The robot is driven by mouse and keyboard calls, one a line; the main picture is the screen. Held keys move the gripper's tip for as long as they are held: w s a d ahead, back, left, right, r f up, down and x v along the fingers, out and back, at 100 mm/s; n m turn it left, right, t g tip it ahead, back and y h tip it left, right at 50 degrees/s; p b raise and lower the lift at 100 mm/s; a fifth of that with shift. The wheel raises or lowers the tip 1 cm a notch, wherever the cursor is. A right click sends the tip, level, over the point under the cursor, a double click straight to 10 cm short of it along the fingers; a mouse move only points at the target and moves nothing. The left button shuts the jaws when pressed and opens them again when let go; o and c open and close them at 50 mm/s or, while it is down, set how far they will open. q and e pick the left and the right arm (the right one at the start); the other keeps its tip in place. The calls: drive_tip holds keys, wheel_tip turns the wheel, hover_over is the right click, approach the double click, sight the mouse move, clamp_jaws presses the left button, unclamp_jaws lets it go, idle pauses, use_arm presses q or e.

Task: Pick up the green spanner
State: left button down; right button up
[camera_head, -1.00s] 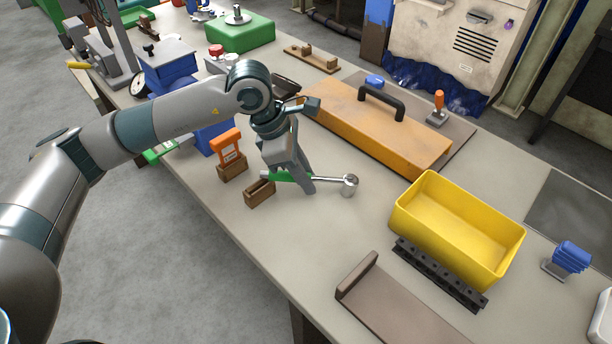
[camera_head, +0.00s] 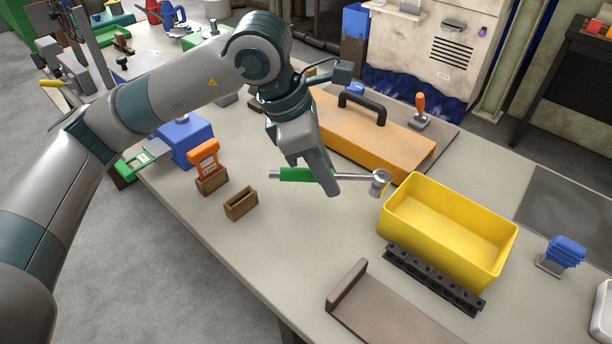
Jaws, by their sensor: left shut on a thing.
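The green spanner (camera_head: 297,174) has a green handle and a silver shaft that ends in a round metal socket head at the right. My left gripper (camera_head: 325,184) is shut on it, around the part where the handle meets the shaft. The spanner lies roughly level and appears held above the table, its head close to the yellow bin's left corner. The gripper's fingers hide part of the spanner. My right gripper is not in view.
A yellow bin (camera_head: 447,232) stands right of the spanner, with a black rail (camera_head: 432,279) in front. An orange case (camera_head: 376,137) with a black handle lies behind. A small brown open block (camera_head: 241,204) and an orange-topped tool (camera_head: 205,160) in its holder stand left.

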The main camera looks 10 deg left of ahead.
use_arm(q)
drive_tip(key=shift+s+d+r, duration=0.35)
drive_tip(key=shift+d, duration=0.15)
drive_tip(key=shift+s+d+r, duration=0.3)
drive_tip(key=shift+d+r, duration=0.05)
drive_tip(key=shift+d, duration=0.15)
